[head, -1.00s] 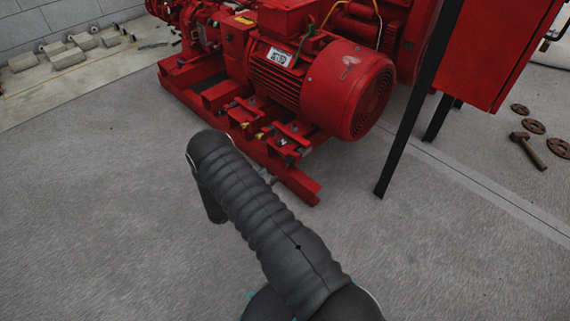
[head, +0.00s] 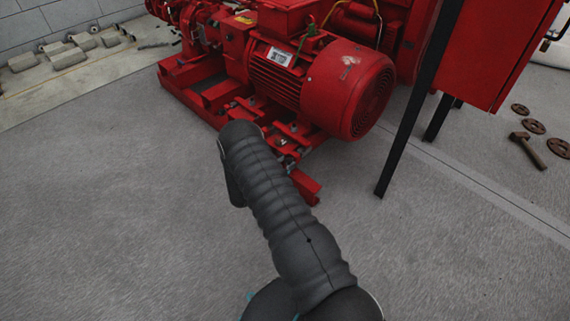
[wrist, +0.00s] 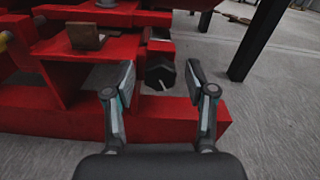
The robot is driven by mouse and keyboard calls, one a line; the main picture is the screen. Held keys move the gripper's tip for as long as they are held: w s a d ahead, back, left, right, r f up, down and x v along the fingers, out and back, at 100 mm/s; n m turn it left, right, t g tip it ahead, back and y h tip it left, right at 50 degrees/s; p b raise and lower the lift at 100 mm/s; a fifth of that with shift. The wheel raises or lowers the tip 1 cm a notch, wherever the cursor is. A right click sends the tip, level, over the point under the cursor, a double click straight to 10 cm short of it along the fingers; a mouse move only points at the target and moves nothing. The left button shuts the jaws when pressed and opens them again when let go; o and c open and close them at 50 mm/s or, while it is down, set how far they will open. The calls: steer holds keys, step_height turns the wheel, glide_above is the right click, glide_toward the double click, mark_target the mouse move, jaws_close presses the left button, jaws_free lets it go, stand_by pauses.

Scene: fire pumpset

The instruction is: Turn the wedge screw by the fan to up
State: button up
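In the wrist view a dark, many-sided screw head (wrist: 160,72), which looks like the wedge screw, sits at the red base frame (wrist: 100,118). A short pale mark shows on its lower part, pointing down. My gripper (wrist: 156,80) is open, with one finger to the left and one to the right of the screw head in the picture. I see no clear contact. In the head view the fan end (head: 368,95) of the red motor is above the frame's near end. My arm hides the gripper there, and I cannot make out the screw.
A rusty block (wrist: 86,36) sits on the frame left of the gripper. A black post (head: 413,105) carries a red cabinet (head: 500,50) on the right. A hammer (head: 528,150) and several rusty discs (head: 533,126) lie on the floor. The grey floor in front is clear.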

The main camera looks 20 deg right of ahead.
jaws_close()
steer(key=shift+f+m+b, duration=0.2)
steer(key=shift+m+b, duration=0.8)
steer(key=shift+b, duration=0.05)
steer(key=shift+s+r+m+b, duration=0.1)
steer(key=shift+r+m+b, duration=0.1)
steer(key=shift+m+b, duration=0.95)
steer(key=shift+m+p, duration=0.25)
steer(key=shift+p, duration=0.05)
steer(key=shift+o, duration=1.3)
jaws_free()
steer(key=v, duration=1.2)
